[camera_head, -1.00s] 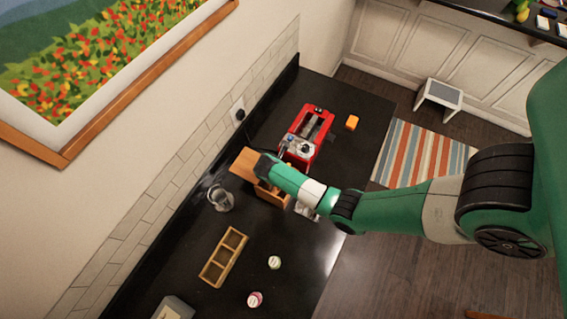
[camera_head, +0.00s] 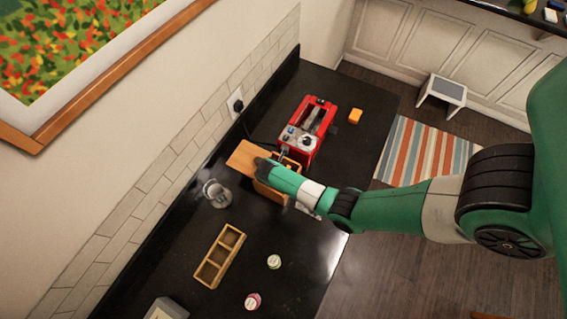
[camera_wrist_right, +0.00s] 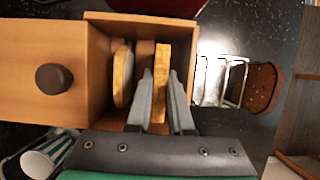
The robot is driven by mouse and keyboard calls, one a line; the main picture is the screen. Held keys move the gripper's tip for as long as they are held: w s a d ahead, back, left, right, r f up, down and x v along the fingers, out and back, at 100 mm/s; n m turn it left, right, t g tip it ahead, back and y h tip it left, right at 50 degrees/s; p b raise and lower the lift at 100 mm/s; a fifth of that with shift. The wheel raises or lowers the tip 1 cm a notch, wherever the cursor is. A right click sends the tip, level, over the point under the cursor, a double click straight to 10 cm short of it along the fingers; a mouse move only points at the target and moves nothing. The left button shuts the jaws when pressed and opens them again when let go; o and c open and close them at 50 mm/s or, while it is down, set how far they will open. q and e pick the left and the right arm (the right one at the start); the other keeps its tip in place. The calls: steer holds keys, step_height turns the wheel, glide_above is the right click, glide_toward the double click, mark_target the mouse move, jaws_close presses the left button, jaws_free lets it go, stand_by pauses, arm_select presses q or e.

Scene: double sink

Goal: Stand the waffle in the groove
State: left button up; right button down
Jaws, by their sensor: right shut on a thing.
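In the right wrist view an open wooden box (camera_wrist_right: 101,45) holds several upright slices. A golden-brown slab (camera_wrist_right: 164,65), possibly the waffle, stands at its right side. My right gripper (camera_wrist_right: 162,95) is shut on this slab, one finger on each face, inside the box. A pale bread slice (camera_wrist_right: 122,78) and a browner slice (camera_wrist_right: 145,52) stand to its left. A wire rack (camera_wrist_right: 222,80) with a brown slab (camera_wrist_right: 262,88) is right of the box; I cannot make out a groove clearly. In the head view my right gripper (camera_head: 262,168) is over the box (camera_head: 262,190). My left gripper is out of view.
A red toaster (camera_head: 309,128) stands behind the box, with an orange block (camera_head: 354,116) beside it. A glass jug (camera_head: 217,194), a wooden compartment tray (camera_head: 219,256) and two small jars (camera_head: 273,262) (camera_head: 252,301) are nearer. The counter between tray and box is clear.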

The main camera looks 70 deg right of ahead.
steer(key=shift+f+b, duration=0.95)
steer(key=shift+f, duration=0.5)
steer(key=shift+c, duration=2.3)
jaws_free()
steer(key=shift+r, duration=0.1)
step_height(320, 180, up, 7)
steer(key=p, duration=0.8)
steer(key=shift+r, duration=0.95)
